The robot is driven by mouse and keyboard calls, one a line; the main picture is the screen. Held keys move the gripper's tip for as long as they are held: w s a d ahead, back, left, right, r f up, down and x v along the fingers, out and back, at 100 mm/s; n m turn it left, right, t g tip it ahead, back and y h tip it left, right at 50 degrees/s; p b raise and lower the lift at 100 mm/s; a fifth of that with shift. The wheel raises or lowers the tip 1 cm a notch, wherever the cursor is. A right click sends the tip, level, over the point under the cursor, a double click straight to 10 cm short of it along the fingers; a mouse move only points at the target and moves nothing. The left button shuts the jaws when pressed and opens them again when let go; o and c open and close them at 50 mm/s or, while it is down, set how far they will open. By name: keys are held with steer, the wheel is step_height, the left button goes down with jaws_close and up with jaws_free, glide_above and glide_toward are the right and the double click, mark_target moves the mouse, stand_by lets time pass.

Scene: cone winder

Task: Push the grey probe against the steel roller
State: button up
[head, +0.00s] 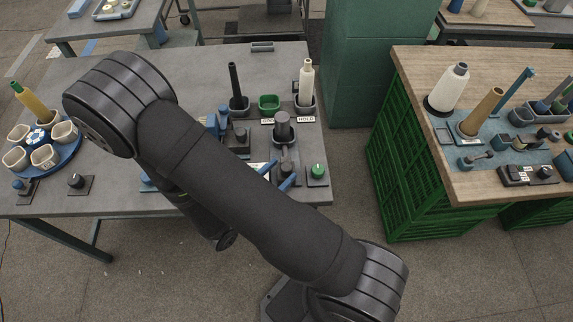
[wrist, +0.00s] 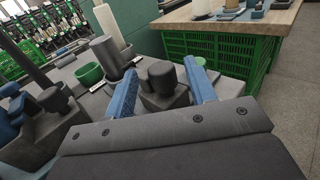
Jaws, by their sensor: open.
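My gripper (wrist: 161,84) is open; its two blue fingers stand apart on either side of a dark grey block with a short, round-topped dark grey cylinder (wrist: 162,75). The picture does not show contact with either finger. A taller grey cylinder (wrist: 107,57) stands upright in a holder just beyond the left finger; it also shows in the head view (head: 283,127). I cannot tell for sure which of these grey parts is the probe and which is the steel roller. In the head view my gripper (head: 277,176) is partly hidden by my arm.
A green cup (head: 268,103), a white bottle-shaped cone (head: 306,80) and a dark spindle (head: 236,86) stand behind. A green knob (head: 317,171) is near the table's right edge. A blue round tray (head: 62,150) is far left. A wooden-topped bench (head: 510,180) stands right, across a gap.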

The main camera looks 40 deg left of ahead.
mark_target(286, 162)
steer(key=shift+w, duration=1.6)
